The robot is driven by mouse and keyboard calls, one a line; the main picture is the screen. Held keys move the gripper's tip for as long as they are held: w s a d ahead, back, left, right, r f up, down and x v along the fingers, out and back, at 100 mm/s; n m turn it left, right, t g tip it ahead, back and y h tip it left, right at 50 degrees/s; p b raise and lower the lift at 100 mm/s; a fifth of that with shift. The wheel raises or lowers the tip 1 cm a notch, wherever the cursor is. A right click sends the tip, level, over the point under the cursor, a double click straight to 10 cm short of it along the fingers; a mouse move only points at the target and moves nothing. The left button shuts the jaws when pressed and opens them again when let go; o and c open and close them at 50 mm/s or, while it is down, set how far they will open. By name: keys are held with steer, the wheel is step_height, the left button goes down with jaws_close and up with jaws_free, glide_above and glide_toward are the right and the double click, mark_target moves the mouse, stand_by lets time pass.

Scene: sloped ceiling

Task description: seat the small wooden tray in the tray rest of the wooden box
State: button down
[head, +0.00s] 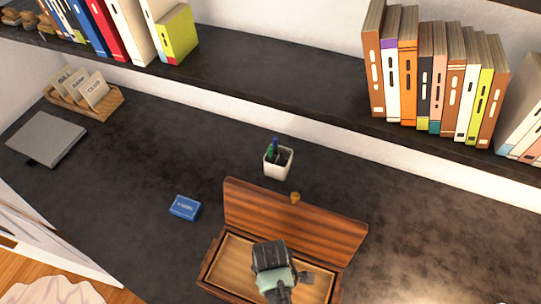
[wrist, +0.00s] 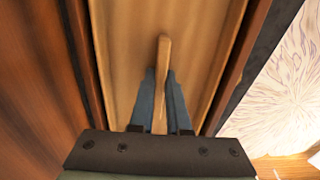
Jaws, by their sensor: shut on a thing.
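The wooden box (head: 210,264) stands at the front of the dark desk in the head view, with its striped lid (head: 295,222) open at the back. The small wooden tray (head: 232,256) is pale and lies within the box opening. In the wrist view, the tray (wrist: 205,45) sits between the dark box walls, with a narrow gap at each side. My gripper (wrist: 161,82) is shut on the tray's raised middle bar. In the head view my gripper (head: 273,265) covers the middle of the tray. The tray rest is hidden, and I cannot tell how deep the tray sits.
A white pen cup (head: 278,163) stands behind the lid, and a small blue box (head: 185,208) lies to its left. A grey laptop-like slab (head: 45,138) and a wooden card holder (head: 90,97) are farther left. A shelf with books (head: 430,75) runs behind. The desk's right is clear.

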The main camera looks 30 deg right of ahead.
steer(key=shift+f, duration=0.15)
steer(key=c, duration=0.9)
jaws_free()
